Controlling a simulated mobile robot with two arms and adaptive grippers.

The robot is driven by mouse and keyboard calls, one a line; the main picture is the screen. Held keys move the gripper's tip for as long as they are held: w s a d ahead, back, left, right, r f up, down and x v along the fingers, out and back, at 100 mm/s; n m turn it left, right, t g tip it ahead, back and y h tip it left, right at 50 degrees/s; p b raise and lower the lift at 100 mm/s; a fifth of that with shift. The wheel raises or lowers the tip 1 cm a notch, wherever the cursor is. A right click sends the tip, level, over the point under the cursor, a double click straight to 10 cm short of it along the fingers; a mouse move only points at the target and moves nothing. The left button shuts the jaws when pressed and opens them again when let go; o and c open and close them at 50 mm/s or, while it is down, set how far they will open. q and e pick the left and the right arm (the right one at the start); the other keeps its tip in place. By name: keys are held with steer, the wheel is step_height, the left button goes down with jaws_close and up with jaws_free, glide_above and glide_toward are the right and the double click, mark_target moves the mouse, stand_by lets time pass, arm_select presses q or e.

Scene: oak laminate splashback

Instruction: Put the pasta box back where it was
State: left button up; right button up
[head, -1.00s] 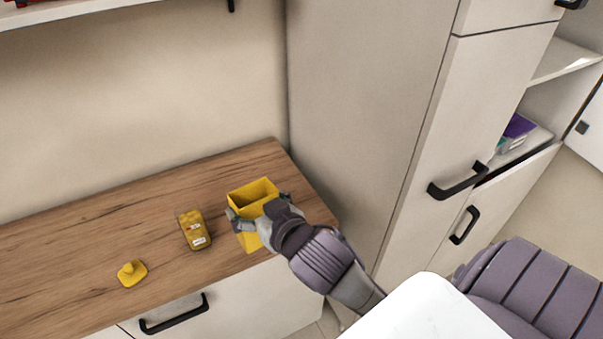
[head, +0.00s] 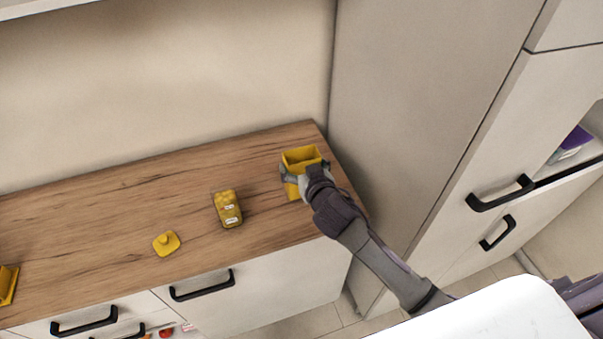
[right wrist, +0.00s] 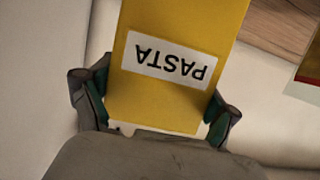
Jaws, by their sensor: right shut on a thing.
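The pasta box (head: 301,157) is a yellow, open-topped container near the right end of the wooden counter (head: 120,215). In the right wrist view the pasta box (right wrist: 168,100) shows a white PASTA label, upside down in the picture. My right gripper (head: 305,169) is shut on the box, with one finger on each side; in the right wrist view the fingers (right wrist: 160,95) flank its lower part. I cannot tell whether the box's base touches the counter. My left gripper is in neither current view.
A yellow pasta packet (head: 228,209) and a yellow knobbed lid (head: 166,243) lie left of the box. Another yellow object (head: 7,284) is at the far left. A tall cabinet (head: 420,110) bounds the counter's right end. Bare counter lies behind the packet.

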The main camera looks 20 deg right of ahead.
step_height(320, 180, down, 3)
steer(key=shift+a+f, duration=0.1)
steer(key=shift+f, duration=0.4)
arm_select(q)
steer(key=shift+r, duration=0.15)
arm_select(e)
steer(key=shift+f, duration=0.1)
steer(key=o, duration=1)
steer(key=shift+o, duration=0.2)
